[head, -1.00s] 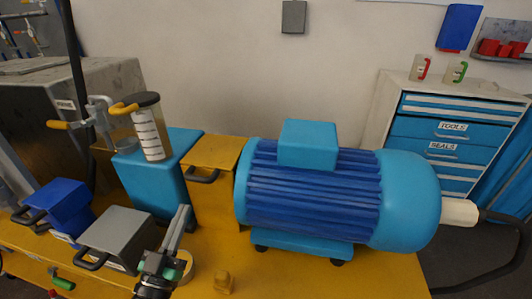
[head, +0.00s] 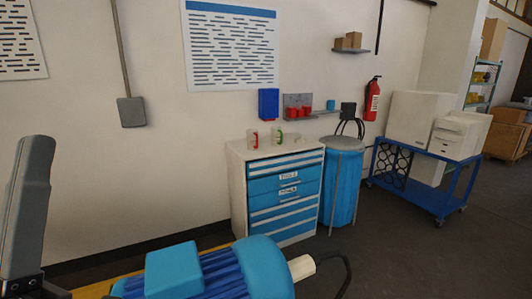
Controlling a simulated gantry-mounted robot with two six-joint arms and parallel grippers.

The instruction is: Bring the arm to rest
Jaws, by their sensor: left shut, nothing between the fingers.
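My left gripper (head: 28,175) stands upright at the left edge of the head view, close to the camera. Its grey fingers are together and hold nothing. It is apart from the blue motor (head: 205,275), whose upper part shows at the bottom of the view to its right. My right gripper is not in view.
A white cabinet with blue drawers (head: 285,188) stands against the wall, with two mugs on top. Beside it are a blue bin (head: 342,185) and a blue cart (head: 425,182) with white boxes. A fire extinguisher (head: 372,98) hangs on the wall. The floor at right is clear.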

